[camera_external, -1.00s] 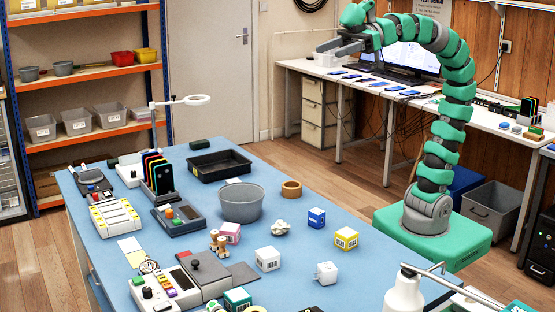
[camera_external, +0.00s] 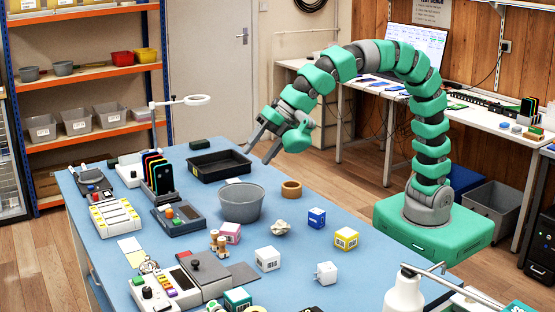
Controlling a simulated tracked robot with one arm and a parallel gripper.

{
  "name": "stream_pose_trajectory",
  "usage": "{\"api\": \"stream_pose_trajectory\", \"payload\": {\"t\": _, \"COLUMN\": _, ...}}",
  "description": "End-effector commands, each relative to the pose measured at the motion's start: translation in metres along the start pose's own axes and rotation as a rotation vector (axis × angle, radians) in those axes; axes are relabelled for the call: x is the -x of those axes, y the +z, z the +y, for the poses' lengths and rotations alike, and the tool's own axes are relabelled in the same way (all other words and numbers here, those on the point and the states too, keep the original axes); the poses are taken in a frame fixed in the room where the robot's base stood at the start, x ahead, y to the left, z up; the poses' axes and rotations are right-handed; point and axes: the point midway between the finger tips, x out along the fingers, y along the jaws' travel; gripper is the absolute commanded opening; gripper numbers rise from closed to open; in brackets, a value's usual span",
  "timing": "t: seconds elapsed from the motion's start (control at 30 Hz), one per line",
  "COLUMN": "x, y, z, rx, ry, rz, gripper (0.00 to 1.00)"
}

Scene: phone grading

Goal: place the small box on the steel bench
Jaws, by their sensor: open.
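Several small boxes lie on the blue-topped bench (camera_external: 300,268): a blue box (camera_external: 316,218), a yellow-and-white box (camera_external: 346,239), a pink box (camera_external: 229,233), a white box (camera_external: 267,259) and a teal box (camera_external: 237,299). I cannot tell which one is the task's small box. My gripper (camera_external: 259,154) is open and empty, pointing down and left near the bench's far right edge. It is above and apart from the boxes. I cannot tell which surface is the steel bench; a pale bench (camera_external: 480,120) stands along the back wall.
A white charger cube (camera_external: 326,273) and a white bottle (camera_external: 403,295) are nearer the front. The right part of the blue top has bare room.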

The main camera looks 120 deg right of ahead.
Motion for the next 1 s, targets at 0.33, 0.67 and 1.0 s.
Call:
{"api": "stream_pose_trajectory", "payload": {"t": 0.33, "x": -0.105, "y": 0.025, "z": -0.062, "rx": 0.687, "ry": -0.304, "rz": 0.034, "gripper": 0.56}}
{"api": "stream_pose_trajectory", "payload": {"t": 0.67, "x": -0.133, "y": 0.033, "z": -0.081, "rx": 0.855, "ry": -0.37, "rz": 0.07, "gripper": 0.56}}
{"api": "stream_pose_trajectory", "payload": {"t": 1.0, "x": -0.185, "y": 0.037, "z": -0.101, "rx": 0.852, "ry": -0.37, "rz": 0.071, "gripper": 0.56}}
